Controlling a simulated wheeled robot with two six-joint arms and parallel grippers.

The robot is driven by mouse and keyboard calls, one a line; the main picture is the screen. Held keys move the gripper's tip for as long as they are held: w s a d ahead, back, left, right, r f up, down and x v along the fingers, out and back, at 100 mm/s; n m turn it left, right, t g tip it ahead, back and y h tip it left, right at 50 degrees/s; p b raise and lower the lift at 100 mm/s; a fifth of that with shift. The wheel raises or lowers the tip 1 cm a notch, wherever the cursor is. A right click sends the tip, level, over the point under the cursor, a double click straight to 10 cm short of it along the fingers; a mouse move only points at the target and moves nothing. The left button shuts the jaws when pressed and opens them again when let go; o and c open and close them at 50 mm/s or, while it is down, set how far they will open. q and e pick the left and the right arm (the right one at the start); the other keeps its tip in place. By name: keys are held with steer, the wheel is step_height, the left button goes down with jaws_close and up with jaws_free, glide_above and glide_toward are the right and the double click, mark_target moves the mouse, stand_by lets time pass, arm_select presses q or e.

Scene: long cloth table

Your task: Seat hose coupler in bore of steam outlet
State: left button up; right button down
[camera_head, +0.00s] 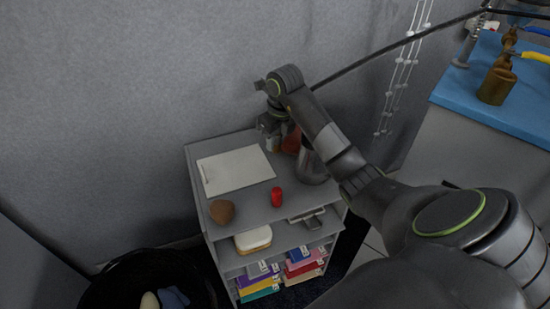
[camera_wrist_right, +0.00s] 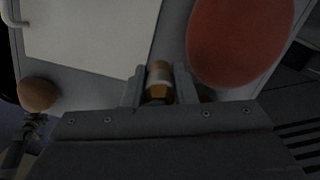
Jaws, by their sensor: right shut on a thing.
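My right arm reaches over a grey shelf unit, and its gripper (camera_head: 270,127) is above the far right part of the top. In the right wrist view the two fingers (camera_wrist_right: 158,84) are shut on a small brass and pale cylindrical piece (camera_wrist_right: 159,73), which looks like the hose coupler. Its lower part is hidden between the fingers. I cannot identify the steam outlet or its bore with certainty. A brass-coloured fitting (camera_head: 496,87) stands on a blue surface at the far right. My left gripper is not in view.
A reddish rounded object (camera_wrist_right: 240,38) is close beside the gripper. A grey wall stands behind.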

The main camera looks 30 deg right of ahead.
mark_target(276, 152)
steer(key=shift+f, duration=2.5)
steer(key=shift+f, duration=0.2)
steer(key=c, duration=1.5)
jaws_free()
steer(key=shift+o, duration=0.2)
steer(key=shift+r, duration=0.15)
